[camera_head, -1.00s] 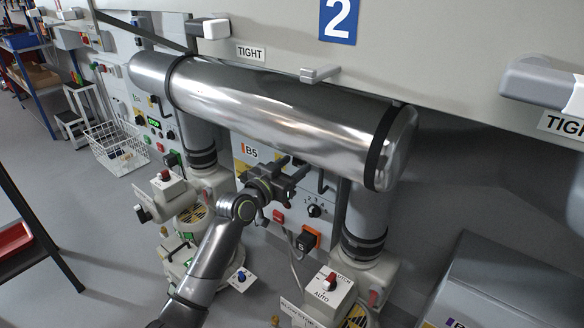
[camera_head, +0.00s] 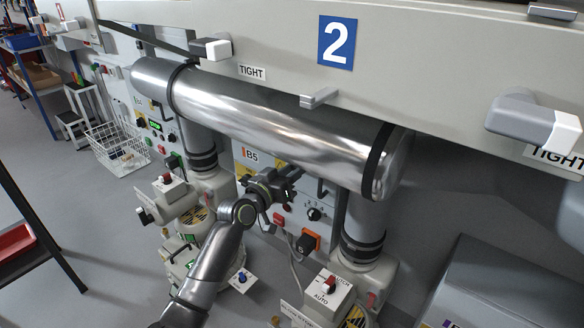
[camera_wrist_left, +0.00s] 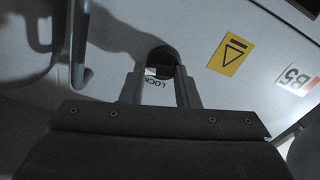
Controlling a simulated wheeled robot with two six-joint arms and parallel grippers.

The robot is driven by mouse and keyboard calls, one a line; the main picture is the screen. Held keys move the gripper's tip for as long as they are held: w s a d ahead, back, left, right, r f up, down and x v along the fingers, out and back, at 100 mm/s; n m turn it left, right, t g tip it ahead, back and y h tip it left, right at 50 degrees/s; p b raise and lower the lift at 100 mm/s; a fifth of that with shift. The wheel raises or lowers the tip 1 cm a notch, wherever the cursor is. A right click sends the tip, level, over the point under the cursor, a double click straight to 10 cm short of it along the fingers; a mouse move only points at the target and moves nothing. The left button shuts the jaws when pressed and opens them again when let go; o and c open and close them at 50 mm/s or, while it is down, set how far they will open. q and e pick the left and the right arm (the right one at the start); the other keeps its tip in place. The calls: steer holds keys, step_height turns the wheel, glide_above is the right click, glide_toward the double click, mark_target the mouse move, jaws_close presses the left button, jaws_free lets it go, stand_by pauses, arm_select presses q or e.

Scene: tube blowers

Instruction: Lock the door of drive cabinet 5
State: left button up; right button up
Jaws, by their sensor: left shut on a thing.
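Drive cabinet 5 has a pale door front with a B5 label (camera_head: 251,155), partly behind the big metal tube and my left arm. In the left wrist view the door carries a dark round lock knob (camera_wrist_left: 163,55) with a LOCK label (camera_wrist_left: 157,80) beside it, and the B5 label (camera_wrist_left: 295,81) is at the right. My left gripper (camera_head: 289,186) is at the door front. Its two fingers (camera_wrist_left: 161,75) are shut on the knob and hide part of it. The knob's exact angle is hard to tell. My right gripper is not in view.
A shiny tube (camera_head: 270,115) runs across above the door. A bent handle (camera_wrist_left: 80,70) sits left of the knob. A rotary switch (camera_head: 314,214) and an orange-backed black switch (camera_head: 308,242) are to the right. A wire basket (camera_head: 118,150) stands on the floor at left.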

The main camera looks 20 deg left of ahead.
arm_select(q)
steer(key=shift+w+a+n+p, duration=0.15)
steer(key=shift+n+p, duration=1.45)
steer(key=shift+n, duration=2.1)
steer(key=shift+s+a+n+p, duration=0.15)
steer(key=shift+n+p, duration=1.45)
steer(key=shift+n, duration=2.1)
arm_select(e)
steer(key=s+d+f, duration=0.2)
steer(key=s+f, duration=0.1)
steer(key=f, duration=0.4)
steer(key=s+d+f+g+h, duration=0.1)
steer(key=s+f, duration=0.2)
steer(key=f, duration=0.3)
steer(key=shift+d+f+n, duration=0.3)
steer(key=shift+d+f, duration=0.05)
arm_select(q)
steer(key=shift+w, duration=0.1)
steer(key=o, duration=1)
steer(key=shift+a, duration=0.1)
